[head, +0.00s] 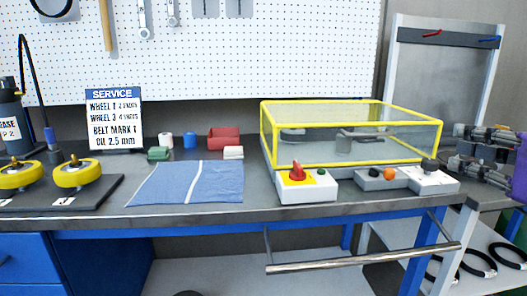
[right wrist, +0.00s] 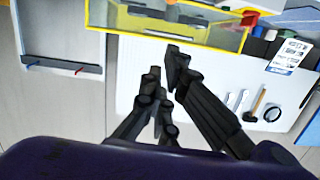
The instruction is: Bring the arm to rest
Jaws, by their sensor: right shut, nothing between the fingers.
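My right gripper (head: 458,150) is at the right edge of the head view, its dark fingers pointing left. It is beside the right end of the yellow-framed clear cover (head: 352,155), near the control boxes, and holds nothing. In the right wrist view my right gripper (right wrist: 163,65) shows its fingers drawn together and empty, with the yellow-framed cover (right wrist: 165,34) beyond. Contact with the bench or boxes is not visible. My left gripper is not in view.
The bench (head: 255,205) bears a red-knob switch box (head: 300,186), a blue cloth (head: 187,183), a service sign (head: 115,118) and yellow wheels (head: 76,173) at left. A grey-framed panel (head: 447,75) stands behind right. A rail (head: 360,260) juts from the front.

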